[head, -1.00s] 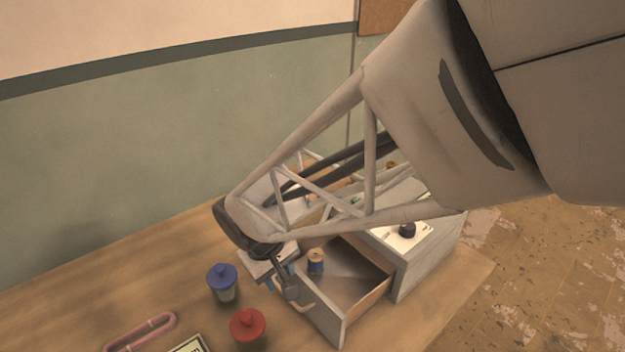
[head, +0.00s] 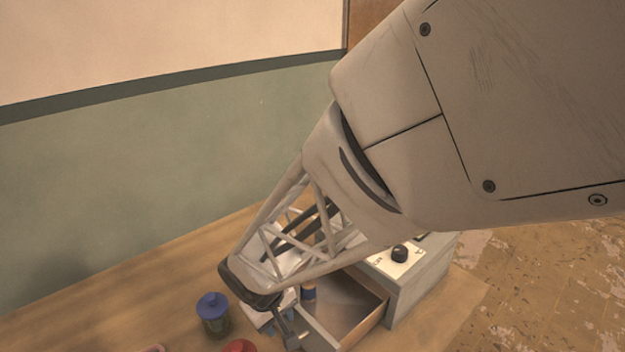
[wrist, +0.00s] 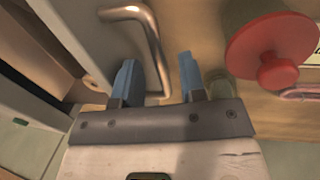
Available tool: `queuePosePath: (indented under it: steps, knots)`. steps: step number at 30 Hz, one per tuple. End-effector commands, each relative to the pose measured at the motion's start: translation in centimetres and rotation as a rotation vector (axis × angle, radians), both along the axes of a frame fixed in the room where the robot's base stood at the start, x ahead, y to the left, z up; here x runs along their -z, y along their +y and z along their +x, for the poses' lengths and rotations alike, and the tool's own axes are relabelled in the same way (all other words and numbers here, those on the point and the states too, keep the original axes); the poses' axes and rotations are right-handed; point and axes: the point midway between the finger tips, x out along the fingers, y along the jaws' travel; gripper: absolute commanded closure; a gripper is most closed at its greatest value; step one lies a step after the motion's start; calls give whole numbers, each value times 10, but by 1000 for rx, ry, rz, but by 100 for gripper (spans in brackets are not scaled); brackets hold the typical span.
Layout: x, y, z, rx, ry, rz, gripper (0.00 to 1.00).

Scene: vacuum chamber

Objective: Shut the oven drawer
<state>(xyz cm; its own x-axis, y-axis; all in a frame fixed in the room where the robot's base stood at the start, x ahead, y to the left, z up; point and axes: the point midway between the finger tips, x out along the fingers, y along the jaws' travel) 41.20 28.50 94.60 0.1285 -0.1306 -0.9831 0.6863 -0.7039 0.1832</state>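The oven is a grey box (head: 425,272) on the bench, with a black knob (head: 400,254) on a pale panel. Its drawer (head: 372,318) stands pulled out and open, with a spool-like item (head: 308,292) inside, partly hidden by my arm. My gripper (wrist: 158,80) is at the drawer's front, its two blue fingers apart. In the wrist view the metal drawer handle (wrist: 150,35) runs down from the drawer front (wrist: 85,35) and ends between the fingers. Contact with the handle cannot be told. In the head view the fingers are mostly hidden by the wrist.
A jar with a blue lid (head: 213,308) stands left of my gripper. A red-lidded jar (wrist: 275,50) stands close to the drawer's front side, also at the head view's bottom edge (head: 240,346). A pink tube (wrist: 298,94) lies beyond it. The bench's left part is clear.

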Motion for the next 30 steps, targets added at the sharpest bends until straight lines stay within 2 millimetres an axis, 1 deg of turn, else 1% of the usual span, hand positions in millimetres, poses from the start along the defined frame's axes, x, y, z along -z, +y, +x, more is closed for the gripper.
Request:
queuePosePath:
  steps: [1, 6, 8, 9, 22, 26, 30]
  knots:
    - [0, 0, 0, 0, 0, 0, 62]
    - [0, 0, 0, 0, 0, 0, 88]
    - [0, 0, 0, 0, 0, 0, 97]
    - [0, 0, 0, 0, 0, 0, 100]
    - [0, -2, 2, 1, 0, 0, 100]
    - [0, -7, 7, 2, 0, 0, 100]
    - [0, -16, 17, 3, 0, 0, 100]
